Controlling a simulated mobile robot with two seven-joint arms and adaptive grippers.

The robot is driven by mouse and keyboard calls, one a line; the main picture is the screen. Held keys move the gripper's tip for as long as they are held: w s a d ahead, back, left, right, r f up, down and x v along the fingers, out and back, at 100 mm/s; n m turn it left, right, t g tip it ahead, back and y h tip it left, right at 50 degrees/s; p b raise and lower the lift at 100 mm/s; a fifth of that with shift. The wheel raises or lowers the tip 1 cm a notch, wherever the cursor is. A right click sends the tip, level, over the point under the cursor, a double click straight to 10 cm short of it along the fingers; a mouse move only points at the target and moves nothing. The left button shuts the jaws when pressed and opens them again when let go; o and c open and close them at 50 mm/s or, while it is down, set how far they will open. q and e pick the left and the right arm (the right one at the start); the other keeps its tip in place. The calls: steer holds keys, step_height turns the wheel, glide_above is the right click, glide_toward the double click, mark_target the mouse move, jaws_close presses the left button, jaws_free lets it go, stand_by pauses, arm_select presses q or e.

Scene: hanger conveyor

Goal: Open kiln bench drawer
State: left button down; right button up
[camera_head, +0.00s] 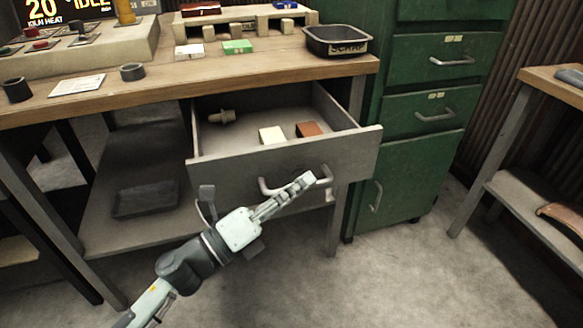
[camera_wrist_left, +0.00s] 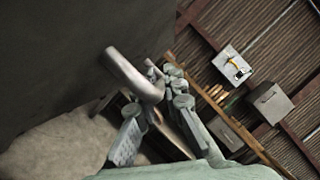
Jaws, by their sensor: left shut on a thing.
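The kiln bench drawer (camera_head: 225,176) is a grey drawer under the wooden bench top, and it stands pulled well out. Inside it lie a white block (camera_head: 272,135), a red-brown block (camera_head: 308,129) and a small pale peg-like thing (camera_head: 222,117). A curved metal handle (camera_head: 265,187) is on its front. My left gripper (camera_head: 312,180) is at the handle and shut on it. In the left wrist view the handle (camera_wrist_left: 132,74) passes between the fingers, with the dark drawer front beside it. My right gripper is in neither view.
A green cabinet (camera_head: 420,165) with metal handles stands right of the drawer. The bench top (camera_head: 170,80) carries a black scrap tray (camera_head: 335,41), a control panel and small blocks. A lower shelf (camera_head: 110,225) holds a dark tray (camera_head: 146,199). Another bench stands at the right; floor in front is clear.

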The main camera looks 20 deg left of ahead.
arm_select(q)
steer(key=shift+s+d, duration=0.6)
steer(key=shift+s, duration=0.25)
steer(key=c, duration=1.6)
jaws_free()
steer(key=v, duration=1.2)
